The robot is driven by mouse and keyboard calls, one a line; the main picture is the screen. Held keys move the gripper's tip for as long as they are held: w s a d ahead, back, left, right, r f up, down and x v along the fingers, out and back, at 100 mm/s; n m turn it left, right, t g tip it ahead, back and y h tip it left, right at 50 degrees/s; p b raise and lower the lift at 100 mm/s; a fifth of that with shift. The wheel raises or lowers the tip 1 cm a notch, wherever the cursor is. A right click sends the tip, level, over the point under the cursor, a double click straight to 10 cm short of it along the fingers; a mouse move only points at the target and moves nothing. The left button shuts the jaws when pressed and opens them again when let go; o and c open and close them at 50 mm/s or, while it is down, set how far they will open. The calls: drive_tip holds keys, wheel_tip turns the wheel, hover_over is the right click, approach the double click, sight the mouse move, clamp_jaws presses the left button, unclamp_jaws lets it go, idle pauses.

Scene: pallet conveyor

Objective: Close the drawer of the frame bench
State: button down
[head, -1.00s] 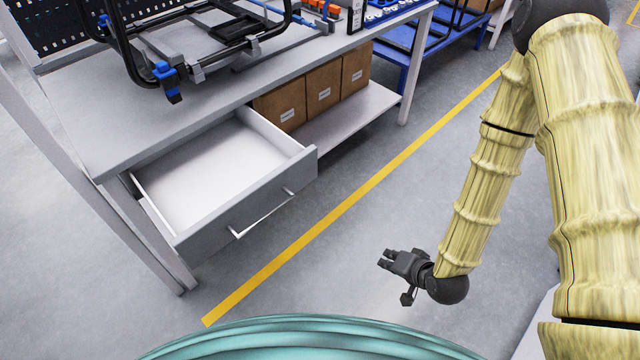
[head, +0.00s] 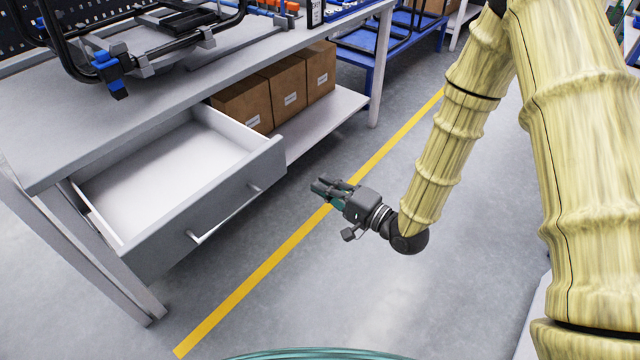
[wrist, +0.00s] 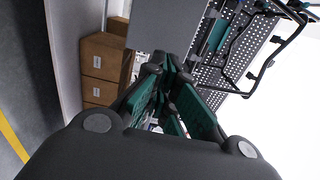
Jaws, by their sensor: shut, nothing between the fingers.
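The frame bench (head: 140,105) stands at the left in the head view. Its drawer (head: 205,215) is pulled well out and looks empty inside. The drawer has a grey front with a bar handle (head: 225,212). My gripper (head: 318,188) is shut and empty, to the right of the drawer front and apart from it. In the wrist view my gripper's fingers (wrist: 172,72) reach forward together. A grey panel (wrist: 165,25) lies beyond the fingertips there; I cannot tell for certain which bench part it is.
Several cardboard boxes (head: 283,90) stand on the lower shelf (head: 335,115) right of the drawer. A black frame with blue clamps (head: 112,72) rests on the bench top. A yellow floor line (head: 250,285) runs past the bench. The floor between drawer and arm is clear.

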sight(280, 159)
drive_tip(key=x, duration=1.2)
drive_tip(key=shift+b, duration=0.4)
